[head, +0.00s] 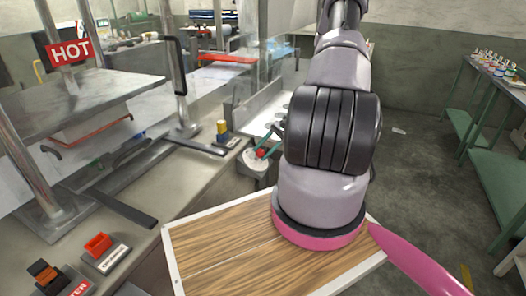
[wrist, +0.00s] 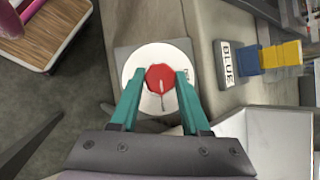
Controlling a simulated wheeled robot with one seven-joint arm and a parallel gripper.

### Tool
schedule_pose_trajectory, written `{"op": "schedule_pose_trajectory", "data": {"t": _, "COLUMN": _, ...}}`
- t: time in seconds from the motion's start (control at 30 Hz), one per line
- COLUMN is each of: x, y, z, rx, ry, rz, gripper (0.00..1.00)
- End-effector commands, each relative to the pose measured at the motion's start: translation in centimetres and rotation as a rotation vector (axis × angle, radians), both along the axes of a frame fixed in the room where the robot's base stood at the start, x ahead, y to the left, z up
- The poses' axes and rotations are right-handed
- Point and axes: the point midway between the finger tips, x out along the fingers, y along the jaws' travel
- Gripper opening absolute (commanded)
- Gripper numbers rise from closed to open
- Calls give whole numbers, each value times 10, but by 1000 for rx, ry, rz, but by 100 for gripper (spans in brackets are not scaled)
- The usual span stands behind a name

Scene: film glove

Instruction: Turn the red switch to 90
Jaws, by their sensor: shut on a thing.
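The red switch (wrist: 161,79) is a red knob with a pale pointer line, set on a round white dial (wrist: 146,60) on a grey plate. In the wrist view its pointer line points toward the bottom of the picture. My gripper (wrist: 160,85) has teal fingers on either side of the knob and is shut on it. In the head view the red switch (head: 261,153) shows small beside the bench, with the dial (head: 254,166) partly hidden by the gripper. Any numbers on the dial are too small to read.
A blue and yellow switch (wrist: 268,58) with a BLUE label (wrist: 228,63) stands beside the dial. A wood-topped table (head: 225,245) lies below my arm. Green shelves (head: 500,160) stand at right.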

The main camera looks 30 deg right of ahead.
Motion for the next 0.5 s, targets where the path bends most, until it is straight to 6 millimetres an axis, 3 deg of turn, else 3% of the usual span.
{"op": "schedule_pose_trajectory", "data": {"t": 0.3, "x": 1, "y": -1, "z": 0, "rx": 0, "ry": 0, "rz": -4, "gripper": 0}}
{"op": "schedule_pose_trajectory", "data": {"t": 0.33, "x": 1, "y": -1, "z": 0, "rx": 0, "ry": 0, "rz": -4, "gripper": 54}}
{"op": "schedule_pose_trajectory", "data": {"t": 0.4, "x": 0, "y": -1, "z": 0, "rx": -1, "ry": 0, "rz": -3, "gripper": 76}}
{"op": "schedule_pose_trajectory", "data": {"t": 0.5, "x": 0, "y": -1, "z": 0, "rx": 0, "ry": 0, "rz": -2, "gripper": 76}}
